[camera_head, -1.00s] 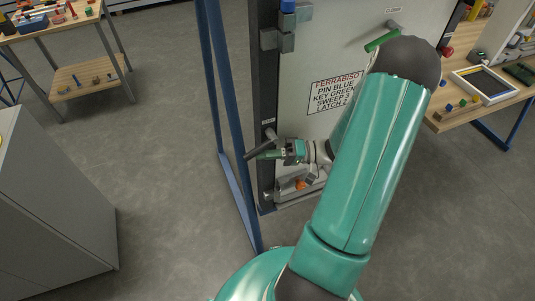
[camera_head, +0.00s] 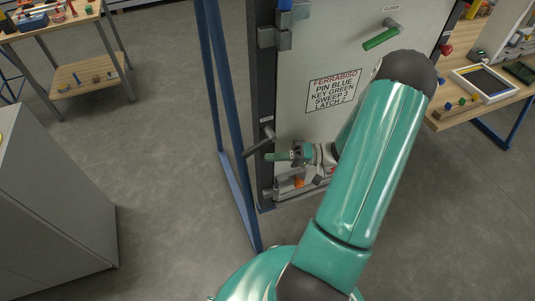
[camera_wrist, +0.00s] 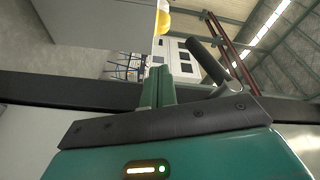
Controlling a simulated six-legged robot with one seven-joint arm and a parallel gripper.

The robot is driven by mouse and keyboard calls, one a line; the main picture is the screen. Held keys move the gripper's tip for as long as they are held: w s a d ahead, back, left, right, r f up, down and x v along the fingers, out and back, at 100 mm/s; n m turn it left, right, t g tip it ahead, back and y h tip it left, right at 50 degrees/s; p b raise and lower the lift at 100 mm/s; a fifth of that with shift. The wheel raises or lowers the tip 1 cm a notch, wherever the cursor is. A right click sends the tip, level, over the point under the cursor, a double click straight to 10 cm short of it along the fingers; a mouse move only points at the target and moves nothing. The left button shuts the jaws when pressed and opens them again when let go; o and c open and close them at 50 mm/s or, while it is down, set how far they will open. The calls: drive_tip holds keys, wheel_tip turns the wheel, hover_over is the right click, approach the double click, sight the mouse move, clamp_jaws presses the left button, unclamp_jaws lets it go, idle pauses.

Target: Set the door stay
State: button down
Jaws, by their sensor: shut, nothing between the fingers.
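The grey door (camera_head: 315,65) stands upright in a dark-edged frame with a blue post on its left. A dark lever (camera_head: 258,142) sticks out at the lower left edge of the door, beneath a small label too small to read; it may be the stay. My gripper (camera_head: 270,156) is shut and empty, its green fingers just right of and below the lever, apparently apart from it. In the wrist view the shut fingers (camera_wrist: 158,88) point away from the camera, and the dark lever (camera_wrist: 209,62) stands to their right on a grey arm.
A sign (camera_head: 334,91) and a green handle (camera_head: 381,38) are on the door. A grey bracket with an orange part (camera_head: 299,183) sits low on it. A grey cabinet (camera_head: 50,215) stands left, a workbench (camera_head: 470,95) right. The floor left of the blue post (camera_head: 228,120) is clear.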

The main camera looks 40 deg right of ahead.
drive_tip(key=f+v, duration=0.1)
drive_tip(key=v, duration=0.7)
idle(0.5)
